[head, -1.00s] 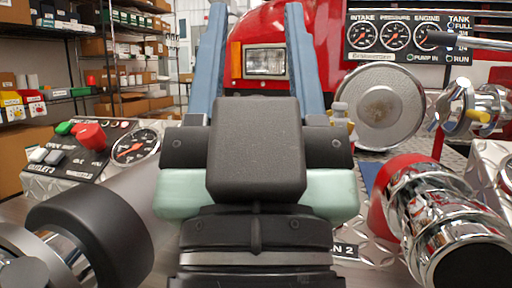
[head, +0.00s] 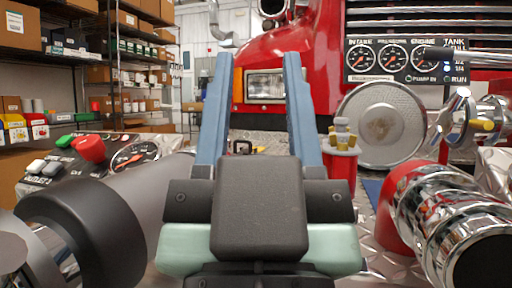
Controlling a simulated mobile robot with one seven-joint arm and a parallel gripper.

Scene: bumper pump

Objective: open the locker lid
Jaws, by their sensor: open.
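My gripper (head: 257,58) shows in the head view as two long blue fingers, spread wide apart and pointing away from me, with nothing between their tips. Its dark body (head: 258,210) fills the lower middle and hides what lies beneath. I cannot clearly pick out the locker lid. Patterned metal plate (head: 385,240) shows right of my arm, but I cannot tell whether it belongs to the lid. A small dark loop-shaped piece (head: 242,147) shows between the fingers, farther back; I cannot tell what it is.
A red container (head: 340,168) with grey and yellow tops stands right of the fingers. A round metal disc (head: 382,125) and chrome fitting (head: 435,222) are at right. A control panel (head: 90,160) and black cylinder (head: 75,235) are at left. The red truck (head: 315,65) stands behind.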

